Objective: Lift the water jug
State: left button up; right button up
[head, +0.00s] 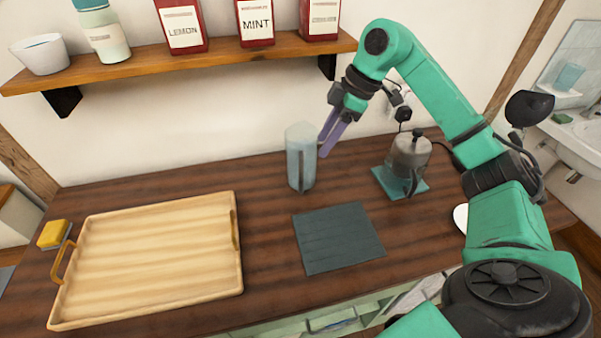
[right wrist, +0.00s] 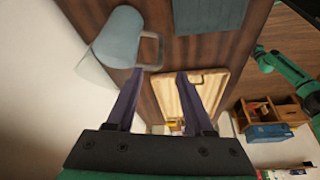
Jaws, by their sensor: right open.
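The water jug (head: 300,157) is a pale blue-grey vessel standing upright at the back of the dark wooden counter. In the right wrist view the jug (right wrist: 118,38) is at the upper left, with its loop handle at its right side. My right gripper (head: 324,146) is open and empty, just right of the jug near its upper part. In the right wrist view the open fingertips (right wrist: 160,74) are close to the handle, the left one nearest; I cannot tell whether it touches. My left gripper is not in view.
A wooden tray (head: 150,262) lies on the left, with a yellow sponge (head: 54,234) beside it. A dark mat (head: 338,238) lies in front of the jug. A grey lidded pot (head: 410,155) stands to the right. A shelf (head: 190,60) with tins hangs above.

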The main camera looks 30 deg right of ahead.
jog(key=p, duration=0.2)
send_over(301, 177)
jog(key=d, duration=0.3)
notch_tip(301, 177, down, 6)
jog(key=r, duration=0.1)
jog(key=x, duration=0.2)
jog(key=p+x, duration=0.1)
jog(key=x, duration=0.2)
jog(key=s+p+x, duration=0.1)
jog(key=x, duration=0.2)
jog(key=shift+f, duration=0.25)
grip_shut()
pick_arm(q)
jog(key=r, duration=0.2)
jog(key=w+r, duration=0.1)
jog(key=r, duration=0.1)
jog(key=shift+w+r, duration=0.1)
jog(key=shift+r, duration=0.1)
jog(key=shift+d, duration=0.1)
pick_arm(e)
jog(key=shift+w, duration=0.1)
jog(key=shift+w+r, duration=0.1)
jog(key=shift+r, duration=0.1)
